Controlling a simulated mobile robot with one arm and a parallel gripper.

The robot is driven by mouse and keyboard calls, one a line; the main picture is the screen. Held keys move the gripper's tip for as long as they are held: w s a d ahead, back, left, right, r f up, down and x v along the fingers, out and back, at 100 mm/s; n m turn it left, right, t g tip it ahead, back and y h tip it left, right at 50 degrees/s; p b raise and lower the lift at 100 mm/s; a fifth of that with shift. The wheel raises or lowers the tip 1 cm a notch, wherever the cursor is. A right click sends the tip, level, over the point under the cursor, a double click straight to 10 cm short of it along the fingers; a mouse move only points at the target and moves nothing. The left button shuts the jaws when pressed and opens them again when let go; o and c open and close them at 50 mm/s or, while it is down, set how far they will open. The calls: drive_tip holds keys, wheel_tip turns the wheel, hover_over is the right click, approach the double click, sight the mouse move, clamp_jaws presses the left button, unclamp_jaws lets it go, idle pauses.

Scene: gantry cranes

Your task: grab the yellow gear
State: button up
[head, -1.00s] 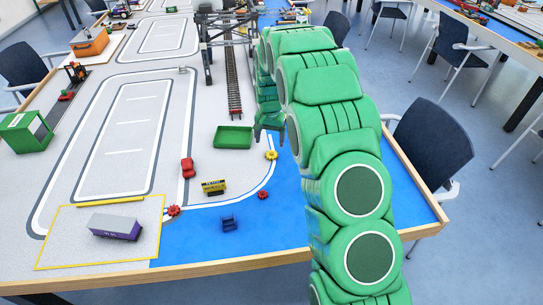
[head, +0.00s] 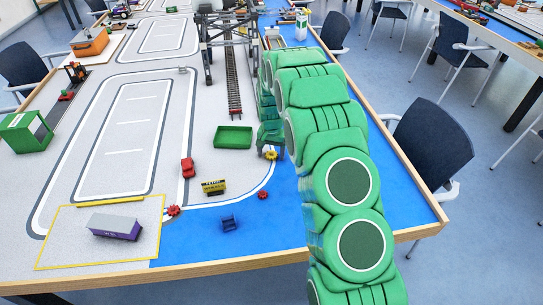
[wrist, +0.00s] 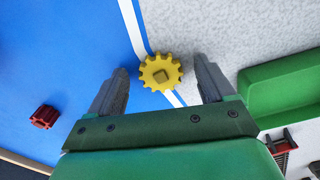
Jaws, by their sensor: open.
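The yellow gear (wrist: 161,72) lies on the table mat over the white line at the edge of the blue area. In the wrist view it sits just ahead of my gripper (wrist: 160,78), centred between the two grey fingers. My gripper is open and holds nothing. In the head view my gripper (head: 269,153) is right at the gear (head: 271,156), which is partly hidden by it. I cannot tell how high the fingertips are above the mat.
A green tray (head: 233,137) stands close to the gear; its wall also shows in the wrist view (wrist: 285,85). A red gear (wrist: 44,116) lies on the blue area. A yellow wagon (head: 213,187), a blue chair-like piece (head: 229,222) and a red car (head: 187,167) are nearby.

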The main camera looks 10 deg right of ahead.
sight(271, 154)
drive_tip(key=c, duration=1.1)
drive_tip(key=shift+r, duration=0.55)
wheel_tip(271, 154, up, 2)
drive_tip(key=shift+r, duration=0.15)
drive_tip(key=s+r, duration=0.9)
drive_tip(key=s, duration=0.5)
drive_tip(key=shift+d+r, duration=0.2)
drive_tip(key=shift+r, duration=0.05)
